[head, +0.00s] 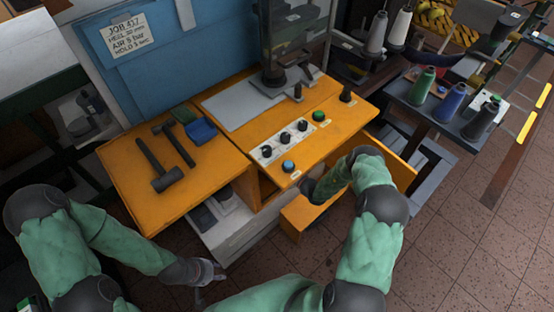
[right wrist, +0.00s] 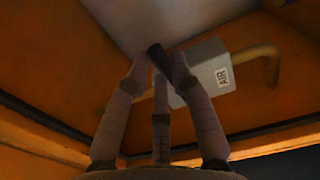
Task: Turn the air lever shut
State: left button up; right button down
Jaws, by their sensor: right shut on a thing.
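The air lever (right wrist: 157,55) is a dark handle beside a pale grey box (right wrist: 208,68) with an AIR label, seen in the right wrist view under the orange bench. My right gripper (right wrist: 165,68) is shut on the lever, its fingers around the handle. In the head view the right gripper and the lever are hidden by the bench and my right forearm. My left gripper (head: 207,277) hangs low over the floor, left of the bench front, empty, with its fingers spread apart.
The orange bench (head: 130,190) carries hammers (head: 167,178), a row of knobs (head: 284,138) and a press (head: 275,75). A yellow pipe (right wrist: 268,65) runs from the AIR box. Orange panels surround the right gripper. Thread spools (head: 424,82) stand on a rack at right.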

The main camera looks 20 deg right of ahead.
jog(key=shift+f+m, duration=0.3)
jog(key=shift+m, duration=0.1)
jog(key=c, duration=1.1)
grip_release()
jog(key=shift+o, duration=0.2)
jog(key=v, duration=1.2)
